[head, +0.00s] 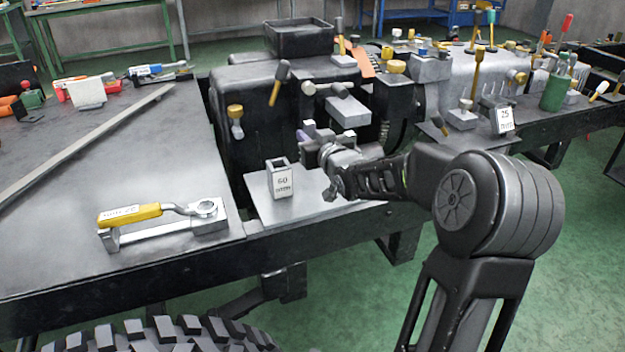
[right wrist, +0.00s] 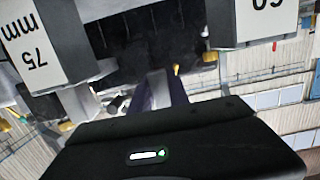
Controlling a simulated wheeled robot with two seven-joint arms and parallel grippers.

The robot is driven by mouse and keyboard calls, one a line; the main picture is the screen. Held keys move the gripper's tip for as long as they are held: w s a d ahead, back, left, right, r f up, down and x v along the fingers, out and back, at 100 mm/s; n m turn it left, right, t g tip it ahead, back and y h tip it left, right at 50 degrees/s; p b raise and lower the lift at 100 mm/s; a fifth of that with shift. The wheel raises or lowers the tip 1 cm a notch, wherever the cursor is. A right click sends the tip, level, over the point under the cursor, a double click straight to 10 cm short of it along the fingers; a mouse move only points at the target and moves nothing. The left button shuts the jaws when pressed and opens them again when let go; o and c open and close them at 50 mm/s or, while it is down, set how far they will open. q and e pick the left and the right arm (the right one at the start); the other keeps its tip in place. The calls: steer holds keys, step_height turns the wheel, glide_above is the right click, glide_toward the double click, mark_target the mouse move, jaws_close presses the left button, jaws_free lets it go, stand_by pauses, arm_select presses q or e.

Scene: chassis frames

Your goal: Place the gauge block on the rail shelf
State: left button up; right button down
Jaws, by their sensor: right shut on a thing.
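My right gripper (head: 312,146) is over the grey plate at the bench edge, shut on a small purple piece (head: 303,137), mostly hidden by the fingers. The purple piece also shows in the right wrist view (right wrist: 178,88). I cannot tell whether it is the gauge block. A grey open-topped block marked 60 mm (head: 281,180) stands upright on the grey plate (head: 258,209), left of and below the gripper. A 60 label also shows in the right wrist view (right wrist: 268,8), with a 75 mm block (right wrist: 38,48) at left. I cannot identify the rail shelf. My left gripper is out of view.
A yellow-handled tool (head: 140,213) rests on a grey bracket (head: 180,232) on the bench at left. A dark machine (head: 240,120) with projecting knobs stands behind the gripper. A 25 mm block (head: 504,121) is at right. The left bench top is mostly bare.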

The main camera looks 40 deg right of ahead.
glide_above(310, 176)
step_height(310, 176, down, 6)
steer(key=shift+a+r+b, duration=0.1)
steer(key=shift+r+b, duration=0.05)
steer(key=shift+b, duration=0.3)
steer(key=shift+f+b, duration=0.4)
steer(key=shift+f, duration=1.45)
steer(key=shift+f+b, duration=0.25)
steer(key=shift+b, duration=0.05)
steer(key=c, duration=1.3)
jaws_free()
steer(key=shift+r, duration=0.1)
steer(key=shift+o, duration=0.2)
